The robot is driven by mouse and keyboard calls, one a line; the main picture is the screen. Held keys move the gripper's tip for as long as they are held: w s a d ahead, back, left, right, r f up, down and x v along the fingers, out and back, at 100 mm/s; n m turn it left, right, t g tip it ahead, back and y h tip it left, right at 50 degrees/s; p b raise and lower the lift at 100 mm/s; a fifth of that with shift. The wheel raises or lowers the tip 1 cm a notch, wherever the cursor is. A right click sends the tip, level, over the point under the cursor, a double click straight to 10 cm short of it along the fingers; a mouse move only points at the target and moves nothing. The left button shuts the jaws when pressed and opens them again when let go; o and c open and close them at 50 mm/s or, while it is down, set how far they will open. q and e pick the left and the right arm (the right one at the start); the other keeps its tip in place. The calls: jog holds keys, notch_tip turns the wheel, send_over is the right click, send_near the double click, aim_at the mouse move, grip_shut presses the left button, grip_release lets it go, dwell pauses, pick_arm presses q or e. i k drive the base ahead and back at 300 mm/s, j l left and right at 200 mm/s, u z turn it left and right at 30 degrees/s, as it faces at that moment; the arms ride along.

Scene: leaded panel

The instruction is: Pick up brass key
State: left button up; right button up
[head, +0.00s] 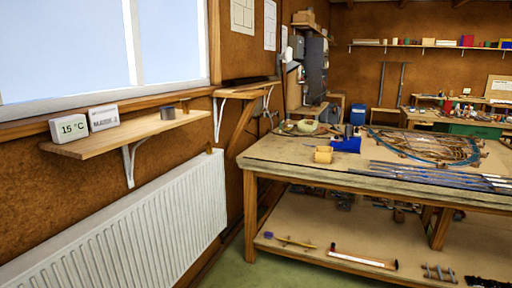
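I cannot make out a brass key for certain. A small brownish item (184,105) is at the right end of the wooden wall shelf (110,140) under the window; it is too small to identify. On the same shelf stand a white display reading 15 °C (68,129), a white box (103,118) and a small grey cup-like item (168,113). Neither of my grippers is in view.
A white radiator (130,235) is below the shelf. A large workbench (290,158) stands to the right, with a leaded panel (425,146), metal strips, a blue item (346,144) and tools. Its lower shelf (300,230) holds loose items. Green floor shows between.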

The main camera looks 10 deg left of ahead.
aim_at(186, 107)
jog(key=i+u, duration=0.15)
jog(key=i, duration=0.3)
jog(key=i+l+u, duration=0.15)
jog(key=i, duration=0.35)
jog(key=i+l+u, duration=0.1)
jog(key=i, duration=0.35)
